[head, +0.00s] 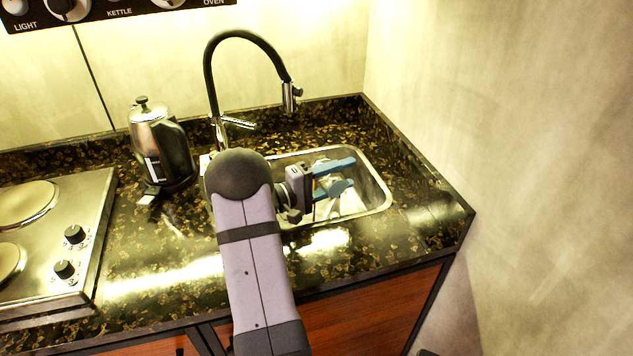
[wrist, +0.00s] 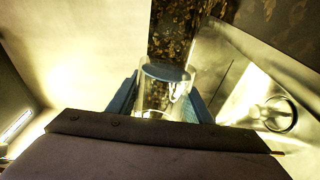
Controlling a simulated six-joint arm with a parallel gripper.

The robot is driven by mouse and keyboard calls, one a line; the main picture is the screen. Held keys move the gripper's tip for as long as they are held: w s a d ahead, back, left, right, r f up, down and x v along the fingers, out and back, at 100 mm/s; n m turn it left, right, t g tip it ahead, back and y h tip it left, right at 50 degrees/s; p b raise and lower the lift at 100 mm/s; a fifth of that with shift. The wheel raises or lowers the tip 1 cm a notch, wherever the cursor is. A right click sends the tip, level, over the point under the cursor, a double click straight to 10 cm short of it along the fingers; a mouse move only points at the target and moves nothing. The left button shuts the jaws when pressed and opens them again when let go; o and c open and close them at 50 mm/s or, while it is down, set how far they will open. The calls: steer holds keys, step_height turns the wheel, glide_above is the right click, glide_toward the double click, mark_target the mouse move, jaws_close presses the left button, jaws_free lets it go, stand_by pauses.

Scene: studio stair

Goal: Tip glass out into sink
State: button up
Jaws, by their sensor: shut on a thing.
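My gripper (head: 346,175) reaches from the left over the sink, its blue fingers above the basin. The sink (head: 378,190) is a steel basin set in the dark speckled counter; its drain (wrist: 277,114) shows at the right of the wrist view. In the wrist view, the clear glass (wrist: 160,95) is between the two blue fingers of my gripper (wrist: 163,88), which is shut on it. That view is rolled, and the glass looks tilted well over from upright. In the head view it is largely hidden by the fingers. I cannot tell whether anything is inside it.
A black-hosed tap (head: 243,37) arches behind the sink. A steel kettle (head: 160,145) stands left of it. A hob (head: 60,240) is at the far left. A bare wall (head: 500,150) bounds the right side. The front counter strip is clear.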

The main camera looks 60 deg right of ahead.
steer(key=shift+f, duration=0.2)
steer(key=shift+s+a+f+m+b, duration=0.2)
steer(key=shift+f+m+b, duration=0.3)
steer(key=shift+m+b, duration=0.35)
steer(key=shift+s+a+r+m+b, duration=0.15)
steer(key=shift+s+m+b, duration=0.15)
steer(key=shift+m+b, duration=0.25)
steer(key=shift+s+a+r+m+b, duration=0.15)
steer(key=shift+s+m+b, duration=0.15)
steer(key=shift+m, duration=0.4)
steer(key=shift+r, duration=0.4)
steer(key=shift+m+b, duration=0.6)
steer(key=shift+b, duration=0.5)
